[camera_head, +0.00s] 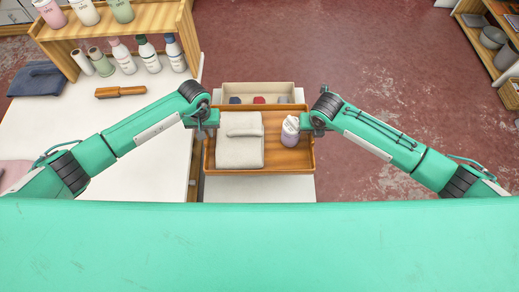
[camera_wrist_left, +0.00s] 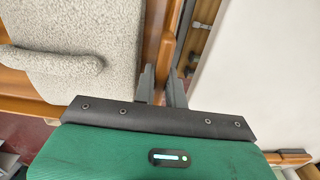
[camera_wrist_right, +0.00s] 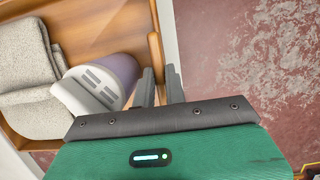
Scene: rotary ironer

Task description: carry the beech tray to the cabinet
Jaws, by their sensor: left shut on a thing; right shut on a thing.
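The beech tray (camera_head: 276,158) is in the middle of the head view, with a folded grey towel (camera_head: 240,145) and a white and lilac bottle (camera_head: 290,133) in it. My left gripper (camera_head: 212,122) is shut on the tray's left rim, and the rim runs between its fingers (camera_wrist_left: 162,85) in the left wrist view. My right gripper (camera_head: 307,124) is shut on the right rim (camera_wrist_right: 157,50), beside the bottle. A white surface (camera_head: 260,190) shows below the tray's near edge; whether the tray touches it, I cannot tell. I cannot tell which furniture is the cabinet.
A white table (camera_head: 120,165) on the left bears a wooden rack (camera_head: 155,20), several bottles, a brush (camera_head: 120,91) and a dark folded cloth (camera_head: 38,80). A pale open box (camera_head: 285,90) lies just beyond the tray. Shelves (camera_head: 478,40) stand far right. The red floor (camera_head: 400,90) between is clear.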

